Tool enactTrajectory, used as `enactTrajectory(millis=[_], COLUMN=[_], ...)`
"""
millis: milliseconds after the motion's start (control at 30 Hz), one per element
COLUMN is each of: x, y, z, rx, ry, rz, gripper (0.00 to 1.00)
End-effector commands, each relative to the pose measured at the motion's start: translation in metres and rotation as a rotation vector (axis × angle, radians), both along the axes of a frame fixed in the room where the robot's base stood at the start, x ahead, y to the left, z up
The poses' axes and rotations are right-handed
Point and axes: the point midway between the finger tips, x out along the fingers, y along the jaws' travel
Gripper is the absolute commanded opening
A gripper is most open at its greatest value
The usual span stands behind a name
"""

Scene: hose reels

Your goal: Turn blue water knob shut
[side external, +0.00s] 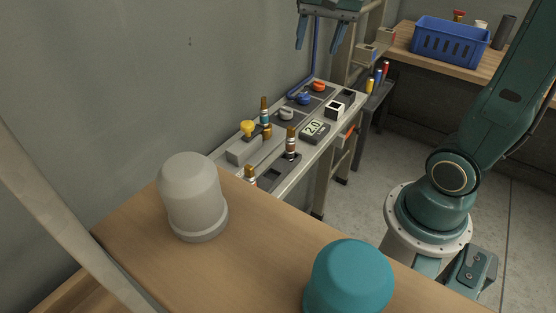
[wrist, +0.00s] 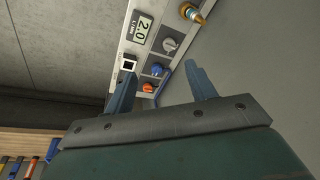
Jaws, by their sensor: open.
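The blue knob (side external: 303,98) sits on the narrow grey panel, between an orange knob (side external: 318,87) and a grey knob (side external: 286,114). In the wrist view the blue knob (wrist: 157,70) shows beyond the fingers, with the orange knob (wrist: 148,87) nearer and the grey knob (wrist: 169,45) farther. A blue hose (side external: 316,50) rises along the wall behind the panel. My gripper (side external: 316,46) is open and empty, above the panel at the top of the side view. Its two fingers (wrist: 161,88) are spread apart in the wrist view, away from the knob.
A meter reading 2.0 (side external: 314,130) and a white-framed square fitting (side external: 335,109) sit beside the knobs. Brass-tipped fittings (side external: 291,143) and a yellow knob (side external: 248,128) stand nearer. A wooden table with white (side external: 191,193) and teal (side external: 349,279) rounded objects is in front.

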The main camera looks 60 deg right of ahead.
Motion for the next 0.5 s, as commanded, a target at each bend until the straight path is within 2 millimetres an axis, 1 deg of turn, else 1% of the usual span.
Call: enactTrajectory(millis=[33, 200, 367, 500], x=[0.01, 0.038, 0.062, 0.078], y=[-0.009, -0.037, -0.067, -0.093], z=[-0.004, -0.016, -0.033, -0.05], rx=[0.014, 0.056, 0.091, 0.117], ry=[0.018, 0.061, 0.102, 0.138], rz=[-0.059, -0.256, -0.443, -0.603], gripper=[0.56, 0.56, 0.56, 0.56])
